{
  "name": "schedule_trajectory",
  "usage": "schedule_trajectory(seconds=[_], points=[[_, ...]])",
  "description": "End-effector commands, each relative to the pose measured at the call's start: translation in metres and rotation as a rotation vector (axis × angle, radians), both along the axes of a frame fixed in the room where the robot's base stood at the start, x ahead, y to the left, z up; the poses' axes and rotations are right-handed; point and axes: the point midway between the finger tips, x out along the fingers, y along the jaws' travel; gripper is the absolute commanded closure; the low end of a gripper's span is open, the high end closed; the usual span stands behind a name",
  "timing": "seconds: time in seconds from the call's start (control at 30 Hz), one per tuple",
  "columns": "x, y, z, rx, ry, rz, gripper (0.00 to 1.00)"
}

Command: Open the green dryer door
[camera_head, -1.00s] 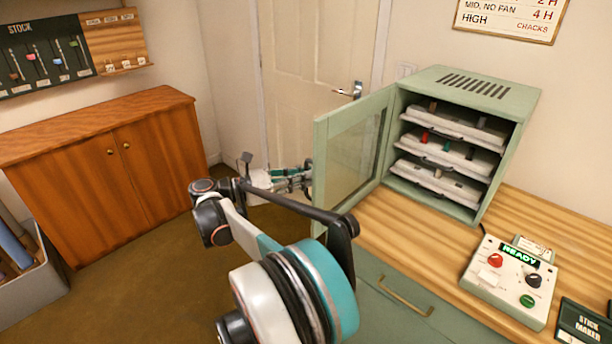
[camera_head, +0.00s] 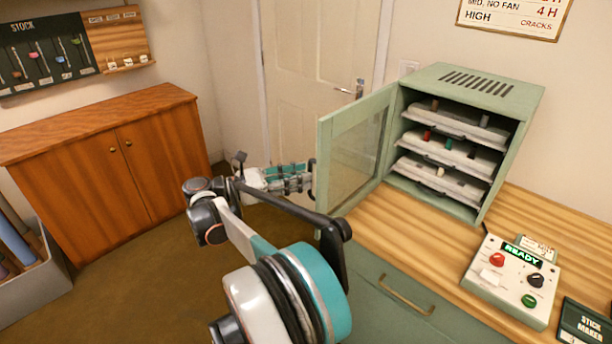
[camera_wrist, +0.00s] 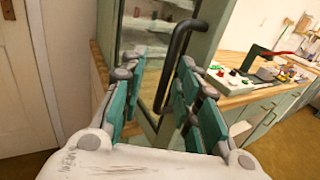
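The green dryer (camera_head: 490,88) stands on the counter at the right. Its glass-paned door (camera_head: 352,150) is swung wide open to the left, showing the shelves inside. My gripper (camera_head: 308,178) is at the outer side of the door, near its free edge. In the wrist view, my gripper (camera_wrist: 164,62) has its two teal-and-grey fingers spread apart. The dark curved door handle (camera_wrist: 178,48) shows between and just past the fingers; I see no clear contact with it.
Several white trays (camera_head: 455,150) with small coloured pieces sit inside the dryer. A control box (camera_head: 510,281) reading READY is on the wooden counter (camera_head: 410,225). A room door (camera_head: 305,75) is behind. A brown cabinet (camera_head: 110,170) stands left, with open floor before it.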

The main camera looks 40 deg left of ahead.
Motion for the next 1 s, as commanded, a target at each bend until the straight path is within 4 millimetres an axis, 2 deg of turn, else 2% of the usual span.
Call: schedule_trajectory(seconds=[0.2, 0.43, 0.6, 1.0], points=[[-0.040, 0.025, -0.001, -0.001, -0.001, 0.002, 0.70], [-0.070, 0.044, 0.000, -0.001, -0.001, 0.001, 0.70], [-0.080, 0.049, 0.000, -0.001, -0.001, -0.001, 0.70], [-0.081, 0.049, 0.000, -0.001, -0.001, -0.001, 0.70]])
